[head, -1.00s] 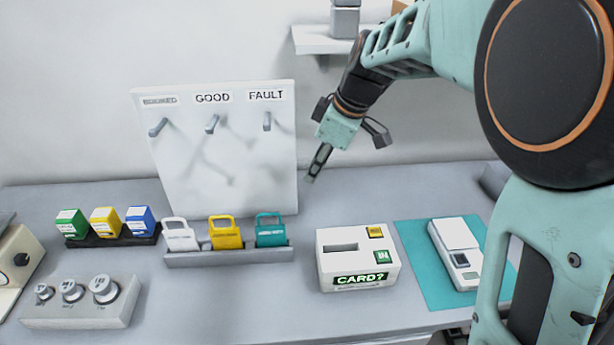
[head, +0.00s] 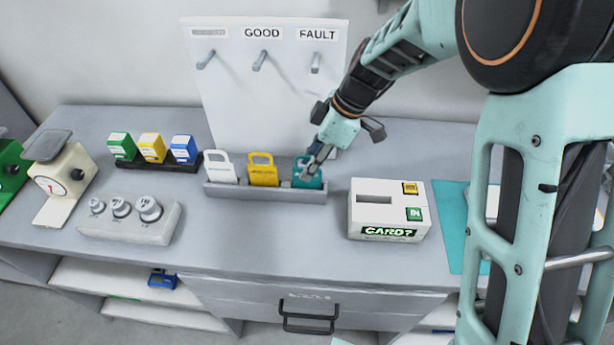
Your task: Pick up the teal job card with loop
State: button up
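The teal job card with loop (head: 309,182) stands in the right end of the grey card rack (head: 265,195) on the table. My gripper (head: 314,168) is at this card from above, and its fingers overlap the card's loop in the head view. The fingers hide most of the loop. I cannot tell whether the fingers are open or shut, or whether they touch the card. A white card (head: 220,170) and a yellow card (head: 263,172) with loops stand to its left in the same rack.
A white box reading "CARD?" (head: 388,215) stands right of the rack. A pegboard (head: 265,100) with three pegs rises behind. Green, yellow and blue blocks (head: 152,148), a weight holder (head: 130,222) and a dial scale (head: 62,175) are to the left. The table front is clear.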

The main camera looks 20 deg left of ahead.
jog(key=shift+x, duration=1)
jog(key=shift+c, duration=0.2)
grip_shut()
